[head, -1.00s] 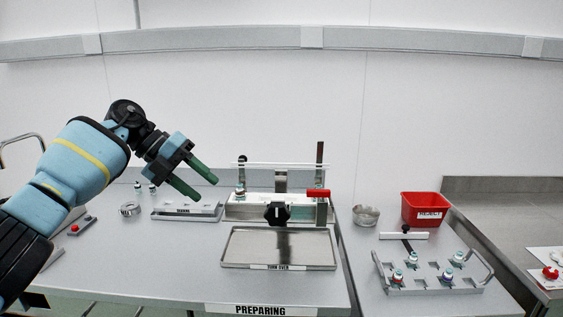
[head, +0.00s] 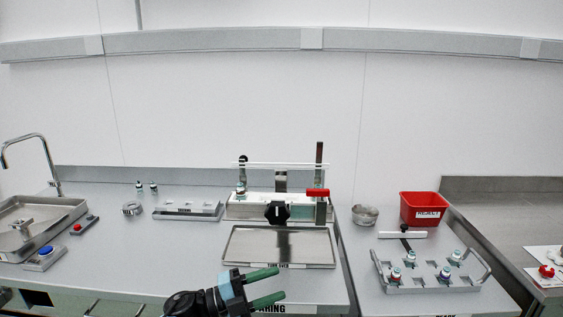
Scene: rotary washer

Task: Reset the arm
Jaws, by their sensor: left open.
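My left gripper (head: 268,287) is at the bottom middle of the head view, in front of the grey worktop's front edge. Its two green fingers are apart, with nothing between them, and point to the right. It partly covers the "PREPARING" label (head: 290,309). The rest of my left arm is mostly below the picture. My right gripper is not in view.
A flat metal tray (head: 232,247) lies just beyond the gripper, before the washer fixture (head: 240,210) with its red handle (head: 318,192). A vial rack (head: 432,288) and red reject bin (head: 424,207) stand right. A sink (head: 70,204) is left.

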